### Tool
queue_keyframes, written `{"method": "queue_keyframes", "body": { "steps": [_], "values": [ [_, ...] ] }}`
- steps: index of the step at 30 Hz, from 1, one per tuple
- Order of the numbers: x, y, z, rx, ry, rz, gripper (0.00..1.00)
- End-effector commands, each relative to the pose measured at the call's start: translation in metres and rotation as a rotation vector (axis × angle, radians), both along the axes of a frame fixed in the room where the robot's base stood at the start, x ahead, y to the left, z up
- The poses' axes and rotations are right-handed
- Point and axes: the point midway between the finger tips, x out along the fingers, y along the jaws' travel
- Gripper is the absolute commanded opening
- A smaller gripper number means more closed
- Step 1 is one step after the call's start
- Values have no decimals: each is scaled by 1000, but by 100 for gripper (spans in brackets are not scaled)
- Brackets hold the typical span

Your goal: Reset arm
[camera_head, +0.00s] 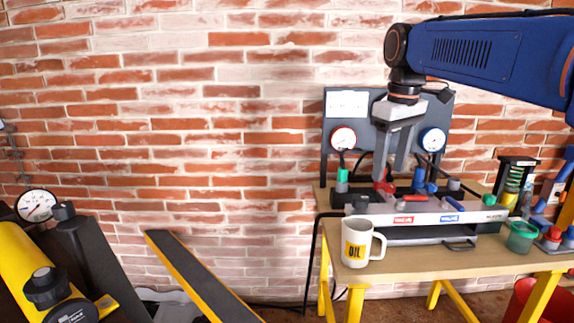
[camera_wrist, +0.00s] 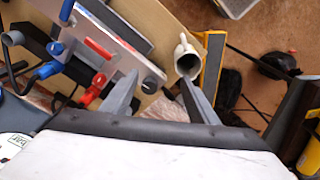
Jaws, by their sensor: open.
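My gripper (camera_head: 393,160) hangs from my blue arm on the right of the head view, pointing down in front of the grey gauge panel. Its two grey fingers are apart, with nothing seen between them. In the wrist view my gripper (camera_wrist: 158,100) also shows spread fingers. A test bench (camera_head: 430,220) with a red valve handle (camera_head: 384,187) and a blue one (camera_head: 419,178) is below and around the fingertips. Whether the fingertips touch the red handle cannot be told from the head view. The red handle also shows in the wrist view (camera_wrist: 98,82), beside the left finger.
A white OIL mug (camera_head: 357,245) stands at the wooden table's (camera_head: 440,262) front left; it also shows in the wrist view (camera_wrist: 187,62). A green cup (camera_head: 521,238) and small bottles stand at the right. Yellow and black equipment (camera_head: 30,270) is at the left. Brick wall behind.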

Motion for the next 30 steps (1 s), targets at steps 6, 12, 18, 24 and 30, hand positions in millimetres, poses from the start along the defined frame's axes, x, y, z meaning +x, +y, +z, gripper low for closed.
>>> {"method": "queue_keyframes", "body": {
  "steps": [6, 12, 18, 24, 30],
  "values": [
    [-60, -14, -43, 22, -65, -126, 54],
    [-111, -24, -91, 46, -124, -243, 54],
    [-162, -32, -147, 77, -184, -357, 54],
    [-207, -38, -206, 109, -239, -465, 54],
    [-234, -41, -247, 133, -274, -533, 54]
  ]
}}
